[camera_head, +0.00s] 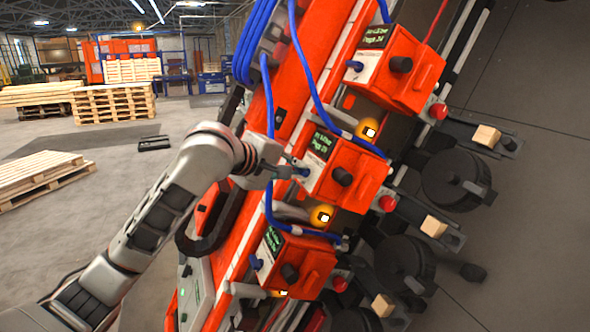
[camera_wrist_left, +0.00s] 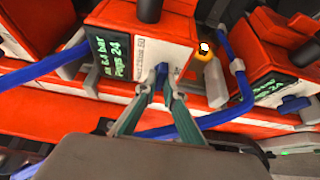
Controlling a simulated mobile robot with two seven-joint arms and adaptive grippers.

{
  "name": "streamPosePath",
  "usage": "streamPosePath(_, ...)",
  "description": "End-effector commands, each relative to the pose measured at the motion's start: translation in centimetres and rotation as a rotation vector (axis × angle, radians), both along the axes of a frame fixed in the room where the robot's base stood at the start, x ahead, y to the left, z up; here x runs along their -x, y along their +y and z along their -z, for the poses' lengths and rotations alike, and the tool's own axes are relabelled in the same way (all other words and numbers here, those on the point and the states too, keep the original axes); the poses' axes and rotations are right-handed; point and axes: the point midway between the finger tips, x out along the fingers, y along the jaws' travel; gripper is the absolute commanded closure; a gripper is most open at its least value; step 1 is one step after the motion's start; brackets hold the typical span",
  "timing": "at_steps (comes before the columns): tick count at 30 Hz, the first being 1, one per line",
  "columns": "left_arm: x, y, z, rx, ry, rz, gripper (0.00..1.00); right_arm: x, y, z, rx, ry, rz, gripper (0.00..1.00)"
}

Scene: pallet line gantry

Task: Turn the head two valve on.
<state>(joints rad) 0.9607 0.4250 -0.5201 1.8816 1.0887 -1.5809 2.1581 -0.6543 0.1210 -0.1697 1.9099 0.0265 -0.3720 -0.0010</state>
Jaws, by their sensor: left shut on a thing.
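Three orange heads sit in a slanted row on the gantry. On the middle head (camera_head: 352,190), a small blue valve handle (camera_head: 303,172) sticks out of the white plate beside a green-lettered display (camera_head: 322,143). My left gripper (camera_head: 292,171) reaches it from the left and is shut on it. The fingers partly hide the handle. My right gripper is not in view.
The upper head (camera_head: 408,75) and lower head (camera_head: 300,255) carry similar blue handles and black knobs. Blue hoses (camera_head: 268,100) run close around my left gripper. Yellow lamps (camera_head: 321,215) sit between heads. Pallets (camera_head: 112,102) stand on open floor at the left.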

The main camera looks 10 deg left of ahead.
Motion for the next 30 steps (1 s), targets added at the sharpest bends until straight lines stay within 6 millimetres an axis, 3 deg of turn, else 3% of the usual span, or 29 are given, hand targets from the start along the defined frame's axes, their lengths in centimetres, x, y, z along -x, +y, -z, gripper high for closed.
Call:
streamPosePath(4, 0.0, -0.1, 0.1, 0.004, 0.003, 0.002, 1.0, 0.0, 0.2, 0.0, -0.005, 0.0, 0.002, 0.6)
streamPosePath(6, 0.0, -0.1, 0.1, 0.004, 0.003, 0.002, 0.78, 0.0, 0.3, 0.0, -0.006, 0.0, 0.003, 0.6)
streamPosePath(7, 0.0, -0.1, 0.1, 0.003, 0.002, 0.003, 0.74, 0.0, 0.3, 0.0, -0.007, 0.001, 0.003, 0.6)
streamPosePath(20, 0.5, 0.2, -0.3, 0.002, -0.001, 0.0, 0.74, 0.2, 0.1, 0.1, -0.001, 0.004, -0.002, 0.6)
streamPosePath(30, 5.5, 2.6, -2.9, -0.002, -0.004, 0.0, 0.74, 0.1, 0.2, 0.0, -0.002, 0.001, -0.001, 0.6)
